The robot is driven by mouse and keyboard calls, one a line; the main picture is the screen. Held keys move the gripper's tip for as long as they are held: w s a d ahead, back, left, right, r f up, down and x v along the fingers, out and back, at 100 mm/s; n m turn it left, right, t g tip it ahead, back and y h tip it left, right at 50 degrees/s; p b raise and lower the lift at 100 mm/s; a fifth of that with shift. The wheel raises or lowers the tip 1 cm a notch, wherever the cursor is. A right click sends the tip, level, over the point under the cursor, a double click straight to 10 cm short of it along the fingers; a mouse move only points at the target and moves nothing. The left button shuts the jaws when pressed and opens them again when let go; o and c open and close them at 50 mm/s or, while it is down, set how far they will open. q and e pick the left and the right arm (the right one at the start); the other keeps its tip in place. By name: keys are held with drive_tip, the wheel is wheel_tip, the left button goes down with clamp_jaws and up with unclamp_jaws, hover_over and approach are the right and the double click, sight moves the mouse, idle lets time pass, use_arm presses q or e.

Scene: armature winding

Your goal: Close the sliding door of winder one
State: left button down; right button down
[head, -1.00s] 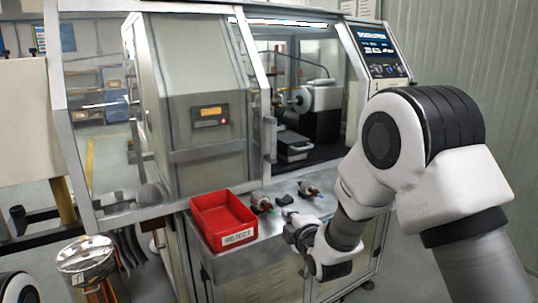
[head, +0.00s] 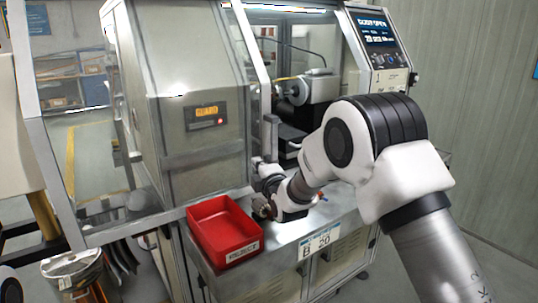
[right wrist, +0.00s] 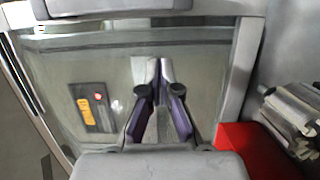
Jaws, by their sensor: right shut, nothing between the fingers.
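Winder one has a large sliding door with a metal frame and clear panel (head: 85,150). It stands slid to the left, and the bay at right is open. Its upright handle (head: 270,138) is on the right edge; a grey bar (right wrist: 120,5), likely this handle, crosses the top of the right wrist view. My right gripper (head: 259,168) is at the lower end of the handle. In the right wrist view its fingers (right wrist: 157,72) are together and empty, before the door panel. Whether they touch the door I cannot tell. My left gripper is out of view.
A red reject tray (head: 222,230) stands on the bench below the door; it also shows in the right wrist view (right wrist: 240,150). A cabinet with an orange display (head: 206,113) is behind the panel. The control screen (head: 374,27) appears to read door open. My right forearm hides part of the bench.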

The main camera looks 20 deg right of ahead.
sight(270, 159)
drive_tip(key=d, duration=0.1)
drive_tip(key=w+d+p, duration=0.1)
drive_tip(key=d, duration=0.1)
drive_tip(key=shift+w+d+r, duration=0.15)
drive_tip(key=shift+w+d, duration=0.1)
drive_tip(key=shift+d, duration=0.3)
drive_tip(key=shift+w+a, duration=0.15)
